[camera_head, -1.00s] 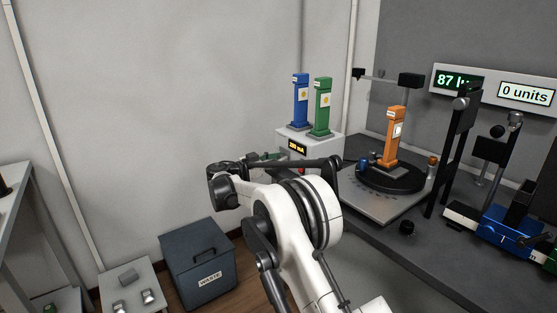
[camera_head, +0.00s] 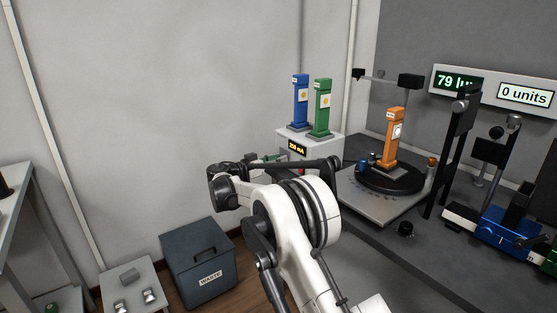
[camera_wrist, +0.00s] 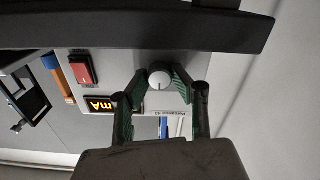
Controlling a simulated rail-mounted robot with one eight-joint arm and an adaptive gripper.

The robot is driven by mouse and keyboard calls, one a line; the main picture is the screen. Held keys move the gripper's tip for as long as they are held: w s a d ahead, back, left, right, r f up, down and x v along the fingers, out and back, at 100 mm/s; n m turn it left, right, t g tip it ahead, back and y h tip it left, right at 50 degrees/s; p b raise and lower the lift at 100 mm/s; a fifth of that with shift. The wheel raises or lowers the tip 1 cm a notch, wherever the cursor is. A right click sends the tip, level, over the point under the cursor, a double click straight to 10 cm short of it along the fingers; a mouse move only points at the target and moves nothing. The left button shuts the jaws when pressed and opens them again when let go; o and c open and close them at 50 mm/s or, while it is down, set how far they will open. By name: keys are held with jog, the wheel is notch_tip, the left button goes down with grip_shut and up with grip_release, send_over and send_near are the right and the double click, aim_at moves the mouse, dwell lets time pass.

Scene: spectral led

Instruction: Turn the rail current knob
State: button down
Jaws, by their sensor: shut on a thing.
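The rail current knob (camera_wrist: 160,80) is a small light-grey round knob with a dark pointer line. It sits on the light panel of the power supply (camera_wrist: 105,65) in the wrist view. My gripper (camera_wrist: 161,84) is shut on the knob, with one green-lined finger on each side. Beside the knob are a lit amber display reading mA (camera_wrist: 100,104) and a red rocker switch (camera_wrist: 82,69). In the head view the supply's amber display (camera_head: 297,148) shows a number in mA, too small to read surely. My arm hides the knob there.
Blue (camera_head: 300,100) and green (camera_head: 322,108) LED posts stand on the supply. An orange post (camera_head: 394,137) stands on a round black stage to the right. Wall readouts show 79 lux, partly hidden (camera_head: 457,82), and 0 units (camera_head: 525,93). A waste bin (camera_head: 198,262) is on the floor.

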jog(key=c, duration=1.5)
grip_release()
jog(key=shift+o, duration=0.2)
jog(key=v, duration=1.2)
